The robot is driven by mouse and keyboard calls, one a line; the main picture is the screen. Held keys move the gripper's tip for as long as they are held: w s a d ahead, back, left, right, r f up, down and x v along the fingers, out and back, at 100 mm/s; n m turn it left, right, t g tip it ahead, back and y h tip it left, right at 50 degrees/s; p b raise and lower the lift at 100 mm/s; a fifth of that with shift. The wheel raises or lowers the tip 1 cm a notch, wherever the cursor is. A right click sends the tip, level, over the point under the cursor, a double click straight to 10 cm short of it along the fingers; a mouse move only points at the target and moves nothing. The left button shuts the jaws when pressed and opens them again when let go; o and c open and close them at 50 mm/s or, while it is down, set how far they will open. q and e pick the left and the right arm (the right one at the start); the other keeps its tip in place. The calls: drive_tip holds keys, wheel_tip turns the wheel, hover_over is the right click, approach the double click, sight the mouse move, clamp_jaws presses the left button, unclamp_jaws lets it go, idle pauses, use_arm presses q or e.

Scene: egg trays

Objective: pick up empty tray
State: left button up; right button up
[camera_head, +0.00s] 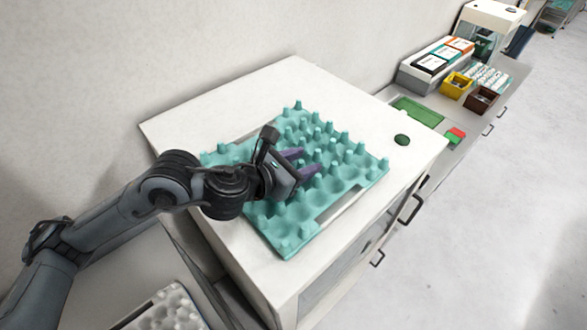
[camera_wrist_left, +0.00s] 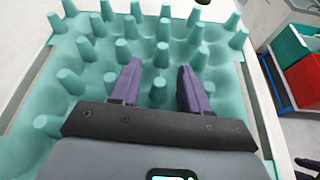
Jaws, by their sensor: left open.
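A teal egg tray (camera_head: 350,170) lies on top of the white cabinet. No eggs show in its visible cups. In the left wrist view the same tray (camera_wrist_left: 95,60) fills most of the picture, its pegs pointing up. My left gripper (camera_head: 311,162) is over the middle of the tray with its purple fingers apart. In the left wrist view the fingers of the left gripper (camera_wrist_left: 158,80) are spread with nothing clasped between them; a tray peg shows in the gap beyond. I cannot tell whether the fingertips touch the tray. My right gripper is not in view.
The white cabinet top (camera_head: 290,80) is bare behind the tray. A round dark green spot (camera_head: 401,140) is near its right edge. A white egg tray (camera_head: 170,310) sits lower at the bottom left. Bins and boxes, including a yellow bin (camera_head: 457,84), stand on the far counter.

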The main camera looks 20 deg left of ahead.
use_arm(q)
clamp_jaws()
drive_tip(key=shift+r, duration=0.1)
idle(0.4)
